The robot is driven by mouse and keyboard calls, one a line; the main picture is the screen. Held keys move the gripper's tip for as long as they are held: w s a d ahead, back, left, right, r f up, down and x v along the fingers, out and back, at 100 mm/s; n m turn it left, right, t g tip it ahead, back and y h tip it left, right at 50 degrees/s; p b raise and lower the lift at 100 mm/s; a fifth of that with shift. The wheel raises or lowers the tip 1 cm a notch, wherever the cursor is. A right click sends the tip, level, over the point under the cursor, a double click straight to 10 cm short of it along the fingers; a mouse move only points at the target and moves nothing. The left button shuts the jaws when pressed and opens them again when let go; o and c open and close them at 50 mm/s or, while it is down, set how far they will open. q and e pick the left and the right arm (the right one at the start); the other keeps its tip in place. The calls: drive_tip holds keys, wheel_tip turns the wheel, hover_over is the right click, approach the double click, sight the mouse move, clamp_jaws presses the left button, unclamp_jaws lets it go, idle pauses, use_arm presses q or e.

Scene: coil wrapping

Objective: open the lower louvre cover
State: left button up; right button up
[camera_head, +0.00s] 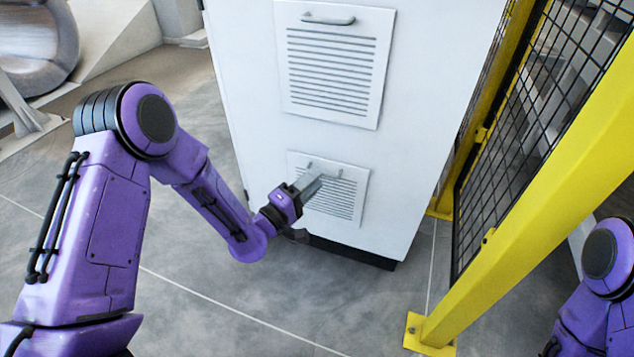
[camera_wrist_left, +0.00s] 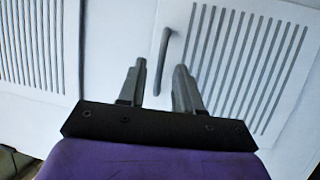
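The lower louvre cover (camera_head: 347,202) is a white slatted panel low on the white cabinet (camera_head: 410,130), and it lies flush with the front. It also shows at the right of the left wrist view (camera_wrist_left: 262,62), with its grey bar handle (camera_wrist_left: 163,60) near one edge. My left gripper (camera_head: 314,181) is in front of the cover's upper part and hides some of it. In the left wrist view its two fingers (camera_wrist_left: 159,68) are apart, with the handle appearing between them. I cannot tell whether they touch it. My right gripper is out of view.
An upper louvre cover (camera_head: 332,65) with its own handle sits above, closed. A yellow-framed mesh fence (camera_head: 520,230) stands close to the cabinet's right side, near my right arm. Open grey floor (camera_head: 220,305) lies in front of the cabinet. Metal machinery stands back left.

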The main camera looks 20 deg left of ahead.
use_arm(q)
drive_tip(key=shift+x, duration=1.05)
clamp_jaws()
idle(0.6)
